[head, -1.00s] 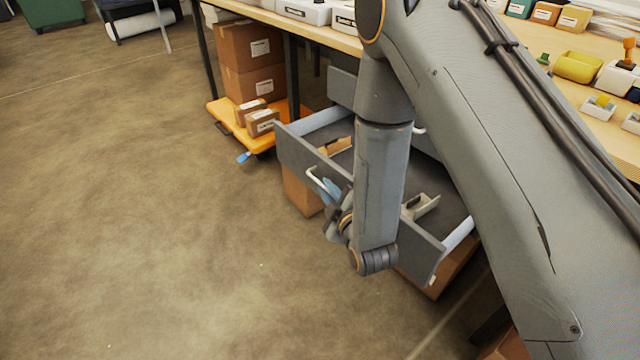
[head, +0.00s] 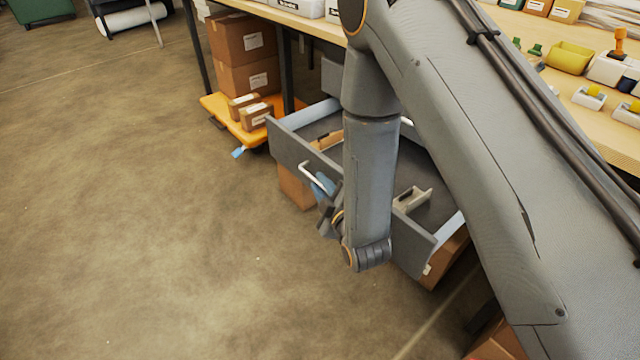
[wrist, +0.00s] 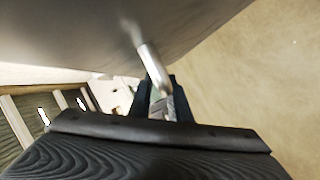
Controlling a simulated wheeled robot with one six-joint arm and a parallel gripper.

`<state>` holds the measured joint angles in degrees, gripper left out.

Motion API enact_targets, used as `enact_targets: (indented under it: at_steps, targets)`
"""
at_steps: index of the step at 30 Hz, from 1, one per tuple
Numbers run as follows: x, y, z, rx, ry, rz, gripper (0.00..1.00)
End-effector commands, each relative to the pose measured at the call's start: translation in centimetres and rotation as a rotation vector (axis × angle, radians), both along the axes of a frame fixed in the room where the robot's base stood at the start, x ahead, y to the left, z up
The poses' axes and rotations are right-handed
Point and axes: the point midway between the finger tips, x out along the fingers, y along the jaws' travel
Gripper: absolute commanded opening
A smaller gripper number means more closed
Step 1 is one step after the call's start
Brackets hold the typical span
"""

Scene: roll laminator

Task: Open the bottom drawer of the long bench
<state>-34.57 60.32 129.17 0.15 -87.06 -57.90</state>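A grey drawer (head: 292,150) under the long bench (head: 300,22) stands well open, its front pulled out over the floor. Its pale bar handle (head: 308,170) is on the outside of the front. My gripper (head: 324,186) is at the lower right part of this handle, partly hidden by my arm. In the wrist view the metal handle (wrist: 152,68) runs from the grey drawer front (wrist: 70,30) down between the dark fingers of my gripper (wrist: 160,100), which look shut on it. Another grey drawer front (head: 332,80) sits farther back and higher, partly hidden.
Inside the open drawer lie a grey bracket-like part (head: 412,199) and a brown piece (head: 328,140). An orange cart (head: 222,115) with cardboard boxes (head: 240,50) stands close to the drawer's left. Cardboard shows below the drawer. The floor (head: 130,230) at left and front is clear.

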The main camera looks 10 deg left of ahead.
Motion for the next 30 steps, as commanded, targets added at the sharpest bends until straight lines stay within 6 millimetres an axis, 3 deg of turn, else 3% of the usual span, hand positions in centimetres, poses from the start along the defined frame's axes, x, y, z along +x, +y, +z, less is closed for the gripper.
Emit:
enact_targets:
  at_steps: [13,30]
  targets:
    - [-5.2,-3.6,1.3,-0.002,0.002,-0.001,0.17]
    - [-5.8,-4.0,1.6,0.000,0.000,0.000,0.17]
